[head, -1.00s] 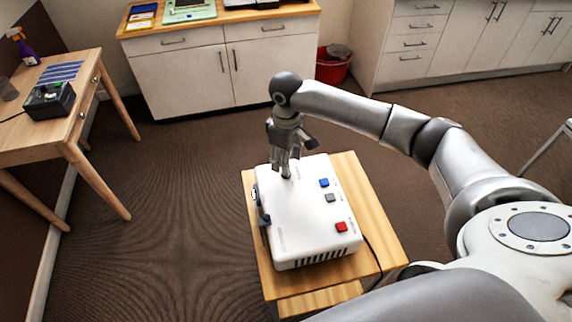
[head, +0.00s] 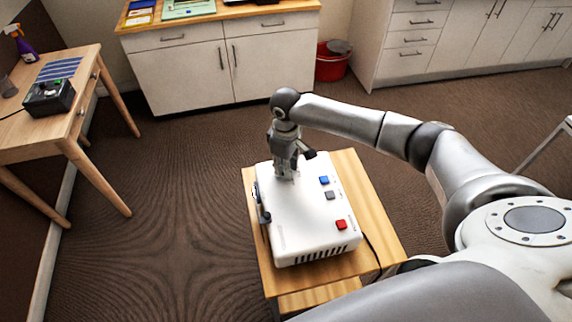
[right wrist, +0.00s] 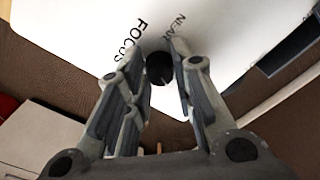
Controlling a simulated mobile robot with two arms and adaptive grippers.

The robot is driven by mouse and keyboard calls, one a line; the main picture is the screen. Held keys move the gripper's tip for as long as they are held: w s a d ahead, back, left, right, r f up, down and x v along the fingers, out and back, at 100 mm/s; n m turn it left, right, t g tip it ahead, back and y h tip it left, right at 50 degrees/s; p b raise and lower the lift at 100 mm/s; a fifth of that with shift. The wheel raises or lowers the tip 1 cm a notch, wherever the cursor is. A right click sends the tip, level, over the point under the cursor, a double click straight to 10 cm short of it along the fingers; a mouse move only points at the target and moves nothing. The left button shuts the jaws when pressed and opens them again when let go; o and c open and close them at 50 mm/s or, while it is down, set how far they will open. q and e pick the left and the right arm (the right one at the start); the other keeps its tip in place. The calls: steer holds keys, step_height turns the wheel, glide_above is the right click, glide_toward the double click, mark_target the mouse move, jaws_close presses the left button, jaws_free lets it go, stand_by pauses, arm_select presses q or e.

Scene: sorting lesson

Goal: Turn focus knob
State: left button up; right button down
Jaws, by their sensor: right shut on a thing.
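The focus knob (right wrist: 159,68) is a small dark round knob. In the right wrist view it sits between my right gripper's (right wrist: 157,58) fingertips, next to the printed words FOCUS and NEAR. The fingers are closed on its two sides. In the head view my right gripper (head: 284,176) points down onto the far end of the white device (head: 288,228), and the knob is hidden there. The device has blue (head: 324,180), grey (head: 330,195) and red (head: 341,224) square buttons on its top. My left gripper is out of view.
The device stands on a small wooden table (head: 361,215), with a dark cable at its right. A wooden desk (head: 92,100) with a black box (head: 49,97) stands at the left. White cabinets (head: 225,70) and a red bucket (head: 331,68) are at the back. Open carpet lies between.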

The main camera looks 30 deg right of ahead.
steer(key=shift+r+m+p, duration=0.3)
steer(key=shift+m+p, duration=0.6)
steer(key=shift+p, duration=0.55)
steer(key=shift+f+m+p, duration=0.2)
steer(key=shift+m+p, duration=0.4)
steer(key=c, duration=1.2)
jaws_free()
step_height(320, 180, up, 12)
steer(key=shift+f, duration=0.1)
